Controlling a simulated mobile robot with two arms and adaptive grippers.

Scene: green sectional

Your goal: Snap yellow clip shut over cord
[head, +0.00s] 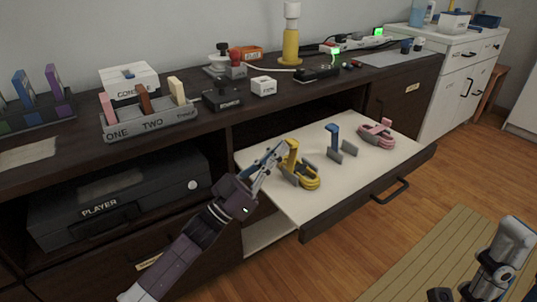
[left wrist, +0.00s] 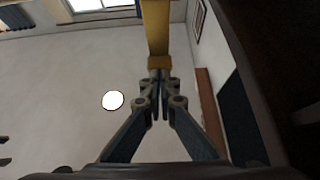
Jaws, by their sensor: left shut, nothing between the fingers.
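The yellow clip (head: 291,154) stands on the pulled-out drawer with its yellow arm upright and raised. A coiled yellow cord (head: 309,181) lies at its grey base. My left gripper (head: 276,151) is shut and empty, close to the left of the raised arm. In the left wrist view its closed fingertips (left wrist: 159,76) are just below the end of the yellow arm (left wrist: 157,35); I cannot tell whether they touch. My right arm shows at the lower right of the head view, away from the drawer; its finger state is unclear.
A blue clip (head: 334,140) stands upright and a pink clip with cord (head: 377,133) lies farther right on the drawer board (head: 345,178). The dark cabinet top above holds blocks, boxes and a yellow lamp-like post (head: 291,45). The drawer's front right is clear.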

